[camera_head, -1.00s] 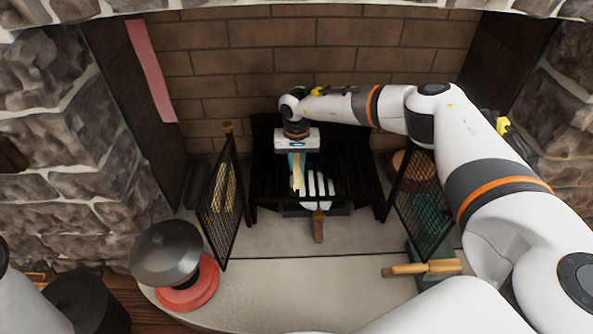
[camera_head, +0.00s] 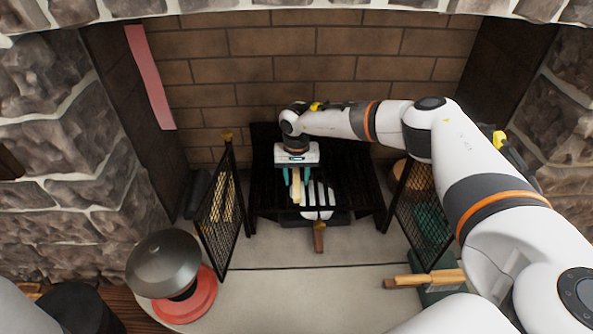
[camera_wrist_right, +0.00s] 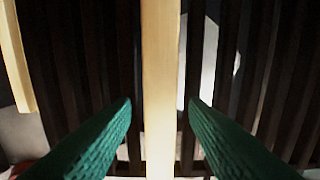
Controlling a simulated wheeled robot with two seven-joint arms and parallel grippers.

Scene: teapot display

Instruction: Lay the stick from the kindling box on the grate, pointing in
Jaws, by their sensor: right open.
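The pale wooden stick (camera_head: 297,188) lies on the black grate (camera_head: 262,180), running front to back. In the right wrist view the stick (camera_wrist_right: 160,85) runs along the dark bars, between my green fingertips, with a gap on each side. My right gripper (camera_head: 296,178) is open around it from above. The stick's far end is hidden under the gripper in the head view. A green box (camera_head: 437,294) at the lower right, with wooden pieces (camera_head: 425,279) across its top, may be the kindling box. My left gripper is out of view.
Mesh screens stand open at the left (camera_head: 222,215) and right (camera_head: 412,215) of the grate. A white shape and a wooden handle (camera_head: 319,238) show under and before the grate. A dark domed object (camera_head: 163,262) on a red base stands front left.

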